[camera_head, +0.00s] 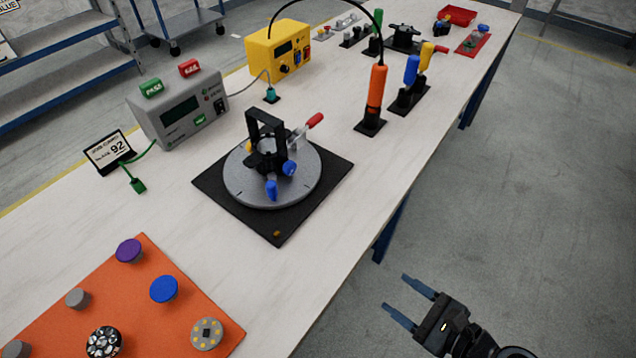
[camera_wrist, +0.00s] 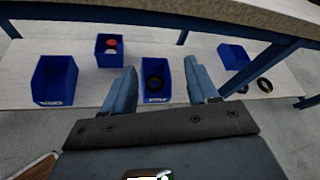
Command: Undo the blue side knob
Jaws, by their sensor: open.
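A round grey turntable (camera_head: 240,187) sits on a black square plate (camera_head: 327,176) on the bench in the head view. A black fixture (camera_head: 252,124) stands on it. One blue knob (camera_head: 289,168) is on the fixture's right side, and another blue knob (camera_head: 272,190) is at its front. A red-handled lever (camera_head: 314,121) sticks out to the upper right. My gripper (camera_head: 396,293) is open and empty, beyond the bench's right edge and well away from the fixture. Its two blue fingers also show in the wrist view (camera_wrist: 160,70), where the fixture and knobs are out of view.
An orange board (camera_head: 120,290) with several knobs lies at the near left. A grey meter box (camera_head: 180,107), a yellow box (camera_head: 278,50) and an orange-handled tool (camera_head: 376,90) stand around the turntable. The wrist view shows blue bins (camera_wrist: 54,78) on a shelf under the bench.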

